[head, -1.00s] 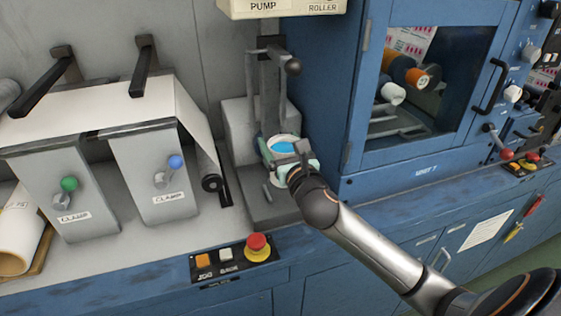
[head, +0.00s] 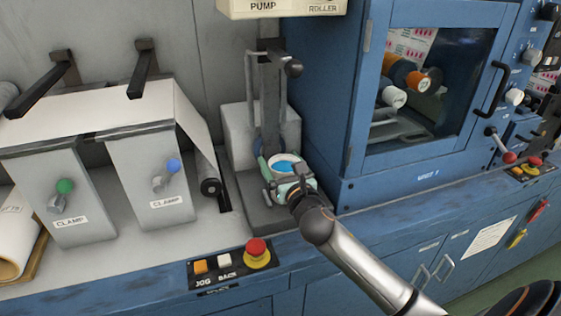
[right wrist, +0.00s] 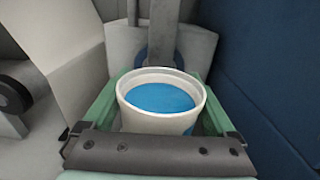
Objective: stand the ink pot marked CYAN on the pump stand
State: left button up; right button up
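The ink pot (head: 287,167) is a white cup with bright blue ink. In the right wrist view the pot (right wrist: 160,102) sits upright between the green fingers of my right gripper (head: 289,178), which close on its sides. No CYAN marking is readable. The pump stand (head: 256,217) is a grey base with an upright post at its back. The pot is over the base, in front of the post. The gripper hides the pot's bottom, so I cannot tell whether it touches the stand. My left gripper is not in view.
A black-knobbed lever (head: 293,68) rises above the pot beside the post. The blue cabinet (head: 345,195) stands close on the right. A roll end (head: 210,187) and clamp panels (head: 165,178) lie left. A red button (head: 257,247) is on the front edge.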

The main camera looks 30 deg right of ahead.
jog(key=shift+o, duration=0.4)
jog(key=shift+r, duration=0.15)
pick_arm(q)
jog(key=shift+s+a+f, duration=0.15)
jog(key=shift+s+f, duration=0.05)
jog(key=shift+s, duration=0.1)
pick_arm(e)
jog(key=v, duration=1.2)
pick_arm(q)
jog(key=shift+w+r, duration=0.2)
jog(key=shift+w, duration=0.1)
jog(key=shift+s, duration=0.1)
